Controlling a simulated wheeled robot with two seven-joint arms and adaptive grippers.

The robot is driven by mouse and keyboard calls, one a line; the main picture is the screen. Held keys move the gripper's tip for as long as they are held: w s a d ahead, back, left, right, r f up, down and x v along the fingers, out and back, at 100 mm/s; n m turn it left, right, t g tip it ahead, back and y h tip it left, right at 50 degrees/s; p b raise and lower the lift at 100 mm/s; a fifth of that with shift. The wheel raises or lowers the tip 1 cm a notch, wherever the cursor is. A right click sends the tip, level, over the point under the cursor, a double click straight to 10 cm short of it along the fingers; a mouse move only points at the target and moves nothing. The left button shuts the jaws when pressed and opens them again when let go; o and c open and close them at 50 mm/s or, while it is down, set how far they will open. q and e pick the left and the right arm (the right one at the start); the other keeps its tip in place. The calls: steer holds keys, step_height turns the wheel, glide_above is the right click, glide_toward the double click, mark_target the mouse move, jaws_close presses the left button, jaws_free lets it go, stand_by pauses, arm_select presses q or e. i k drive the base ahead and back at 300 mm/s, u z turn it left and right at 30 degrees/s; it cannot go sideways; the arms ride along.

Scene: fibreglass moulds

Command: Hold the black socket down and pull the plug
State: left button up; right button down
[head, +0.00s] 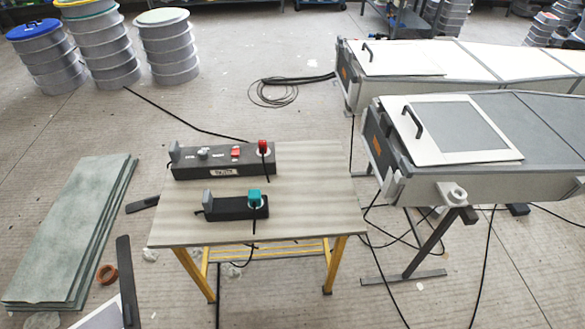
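A small black socket block (235,208) lies near the front of the small table. A teal plug (254,197) stands in its right end, with a black cable hanging over the table's front edge. A grey upright piece (207,200) is at its left end. Behind it lies a longer dark socket box (222,163) with a label on its front. A red plug (263,147) stands at its right end, also with a black cable. Neither of my grippers is in view.
The wooden-topped table (310,205) has yellow legs and is bare on its right side. Two grey moulds (455,180) on stands are to the right, with loose cables below. Greenish sheets (70,230) lie on the floor at left; stacked drums (168,48) stand behind.

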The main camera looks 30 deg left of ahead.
mark_target(254, 195)
steer(key=u, duration=0.15)
steer(key=i, duration=1)
steer(key=u, duration=0.45)
